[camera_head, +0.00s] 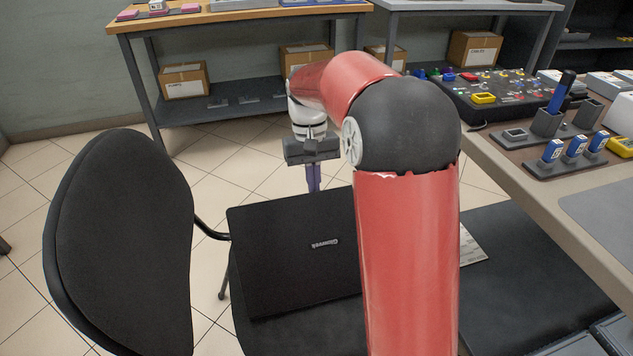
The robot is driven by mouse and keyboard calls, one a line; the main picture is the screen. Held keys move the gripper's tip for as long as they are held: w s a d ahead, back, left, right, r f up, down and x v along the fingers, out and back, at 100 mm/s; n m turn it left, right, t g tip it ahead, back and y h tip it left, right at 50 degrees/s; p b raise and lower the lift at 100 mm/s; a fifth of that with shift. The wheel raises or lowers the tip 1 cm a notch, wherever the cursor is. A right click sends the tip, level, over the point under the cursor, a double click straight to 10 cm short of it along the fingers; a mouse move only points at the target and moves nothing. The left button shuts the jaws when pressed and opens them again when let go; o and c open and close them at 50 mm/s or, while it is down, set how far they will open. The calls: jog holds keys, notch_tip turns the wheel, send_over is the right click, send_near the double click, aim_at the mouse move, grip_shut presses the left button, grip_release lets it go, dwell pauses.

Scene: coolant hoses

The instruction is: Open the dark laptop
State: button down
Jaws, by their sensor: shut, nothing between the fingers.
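The dark laptop (285,255) lies on the seat of a black chair, its lid with a light logo facing up toward the camera. The lid looks tilted up, with part of a light keyboard (470,246) showing to the right behind my arm. My red arm hides the laptop's right part. My gripper (314,186) points down at the far edge of the lid, its fingers shut and empty. The fingertips are partly hidden behind the lid edge, and I cannot tell whether they touch it.
The chair's backrest (122,245) rises at the left. A table (600,240) at the right holds a control panel (490,95), blue-labelled items and holders. Another black seat (520,270) is at the lower right. A shelf bench (240,100) with boxes stands behind; tiled floor between is clear.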

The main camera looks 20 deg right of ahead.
jog(key=shift+s+r, duration=0.95)
jog(key=shift+s, duration=0.3)
jog(key=shift+s, duration=0.1)
